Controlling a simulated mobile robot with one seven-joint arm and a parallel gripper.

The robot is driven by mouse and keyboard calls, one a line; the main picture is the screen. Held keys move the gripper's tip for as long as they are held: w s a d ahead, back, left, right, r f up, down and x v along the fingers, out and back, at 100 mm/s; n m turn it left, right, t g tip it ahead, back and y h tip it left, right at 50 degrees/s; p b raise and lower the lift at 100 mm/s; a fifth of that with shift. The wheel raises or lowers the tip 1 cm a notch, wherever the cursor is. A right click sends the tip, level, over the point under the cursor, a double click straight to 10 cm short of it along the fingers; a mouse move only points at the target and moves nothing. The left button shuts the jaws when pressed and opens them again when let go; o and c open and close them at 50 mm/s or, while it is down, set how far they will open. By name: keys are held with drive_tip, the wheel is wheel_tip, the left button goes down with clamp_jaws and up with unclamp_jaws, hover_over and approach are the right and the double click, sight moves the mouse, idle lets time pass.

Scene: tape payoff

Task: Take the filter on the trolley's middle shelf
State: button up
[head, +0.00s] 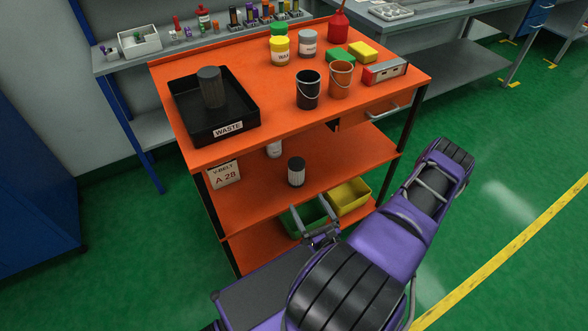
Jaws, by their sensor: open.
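The orange trolley (190,158) has a top, a middle shelf (335,165) and a lower shelf. A small dark cylinder with a pale top edge (296,172), which looks like the filter, stands upright on the middle shelf near its front edge. My gripper (312,217) is open and empty, in front of and below this cylinder in the picture, with its fingers toward the trolley. It appears apart from the cylinder. A white container (273,150) stands behind it, partly hidden by the trolley top.
A box labelled V-BELT A 28 (225,175) stands at the shelf's left. Green (303,213) and yellow (349,197) bins sit below. The top carries a black WASTE tray (190,135) with a dark cylinder (211,88), buckets and cans. The middle shelf's right side looks clear.

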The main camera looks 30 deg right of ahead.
drive_tip(key=m+h, duration=0.1)
drive_tip(key=b, duration=0.1)
approach(294, 158)
drive_tip(key=shift+w+f+h, duration=0.15)
drive_tip(key=shift+w+f, duration=0.15)
drive_tip(key=shift+w, duration=0.3)
drive_tip(key=shift+w+f+h, duration=0.15)
drive_tip(key=shift+w+f, duration=0.15)
drive_tip(key=shift+w, duration=0.3)
drive_tip(key=shift+d+b+x, duration=0.2)
drive_tip(key=shift+b+x, duration=0.35)
drive_tip(key=shift+x, duration=2.4)
drive_tip(key=shift+s+r, duration=0.15)
drive_tip(key=c, duration=1.5)
